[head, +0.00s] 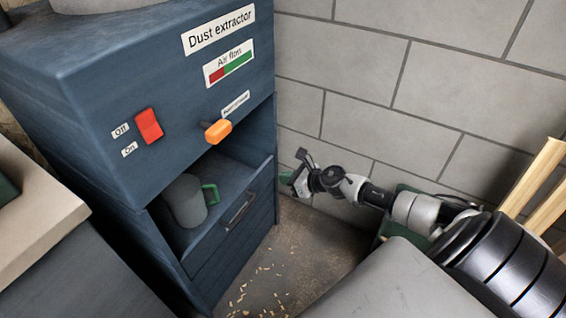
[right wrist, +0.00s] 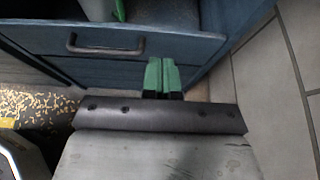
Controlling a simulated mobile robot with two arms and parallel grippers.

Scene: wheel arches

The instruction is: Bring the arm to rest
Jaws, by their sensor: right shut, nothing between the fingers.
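My right arm comes in from the right in the head view, reaching left past the grey block wall. My right gripper (head: 286,177) is at its end, just right of the dust extractor's open compartment and apart from the orange knob. Its green fingers also show in the right wrist view (right wrist: 162,78), pressed together with nothing between them. In that view they are in front of the drawer front with the dark handle (right wrist: 105,46). My left gripper is in neither view.
The blue dust extractor (head: 100,90) has a red switch (head: 149,125) and an orange knob (head: 218,131). A grey container with a green handle (head: 185,202) stands in its open compartment. Wood chips lie on the floor (head: 262,285). Wooden boards (head: 535,178) stand at right.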

